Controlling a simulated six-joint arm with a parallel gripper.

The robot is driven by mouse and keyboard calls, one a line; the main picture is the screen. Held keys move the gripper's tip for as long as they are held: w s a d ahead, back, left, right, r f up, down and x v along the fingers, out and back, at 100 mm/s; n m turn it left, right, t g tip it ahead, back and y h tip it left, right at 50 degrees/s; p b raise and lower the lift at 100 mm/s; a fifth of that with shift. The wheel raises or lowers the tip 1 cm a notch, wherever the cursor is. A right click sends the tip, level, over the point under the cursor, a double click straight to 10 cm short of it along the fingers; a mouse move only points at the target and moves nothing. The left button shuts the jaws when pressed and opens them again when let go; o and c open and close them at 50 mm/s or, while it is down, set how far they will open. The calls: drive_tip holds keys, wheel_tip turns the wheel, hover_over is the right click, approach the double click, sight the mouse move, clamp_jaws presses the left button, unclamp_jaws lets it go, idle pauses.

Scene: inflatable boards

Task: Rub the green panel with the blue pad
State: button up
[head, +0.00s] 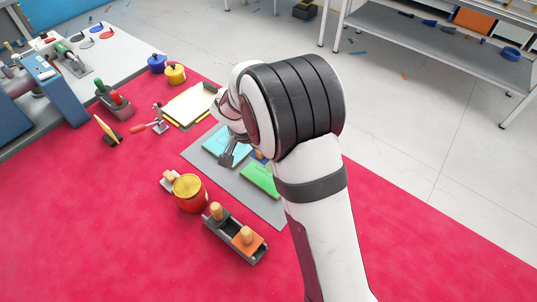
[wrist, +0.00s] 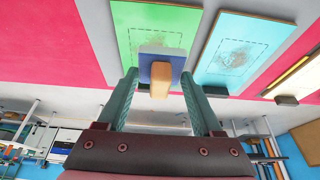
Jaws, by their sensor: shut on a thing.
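The green panel (head: 262,180) lies on a grey mat (head: 268,212), partly hidden by my arm in the head view. In the wrist view the green panel (wrist: 185,20) shows a dashed outline with a brownish smudge. My gripper (wrist: 158,80) is shut on the wooden handle of the blue pad (wrist: 147,66). The pad overlaps the edge of the green panel nearest the gripper in the wrist view. I cannot tell whether it touches the surface.
A light-blue panel (head: 218,143) with its own smudge lies beside the green one. A tray (head: 234,248) with wooden-handled pads, one orange, and a red can (head: 190,203) with a yellow top stand on the red surface nearby.

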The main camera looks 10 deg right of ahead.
drive_tip(key=shift+s+d, duration=0.85)
drive_tip(key=shift+s, duration=0.05)
hover_over(263, 174)
drive_tip(key=s+d, duration=0.2)
drive_tip(key=shift+w+a+f, duration=0.1)
drive_tip(key=shift+f, duration=1.5)
drive_tip(key=shift+w+f, duration=0.1)
drive_tip(key=shift+f, duration=1.45)
drive_tip(key=shift+w+f, duration=0.15)
drive_tip(key=shift+f, duration=0.7)
clamp_jaws()
drive_tip(key=shift+w+d+f, duration=0.1)
drive_tip(key=shift+w+d, duration=3.1)
drive_tip(key=shift+d, duration=0.15)
drive_tip(key=shift+s+a, duration=3.3)
drive_tip(key=shift+w+a, duration=0.15)
drive_tip(key=shift+a, duration=0.1)
drive_tip(key=shift+w+a, duration=0.55)
drive_tip(key=shift+w, duration=0.25)
drive_tip(key=shift+w+d, duration=3.2)
drive_tip(key=shift+d, duration=0.05)
drive_tip(key=shift+s+a, duration=3.35)
drive_tip(key=shift+r, duration=4.1)
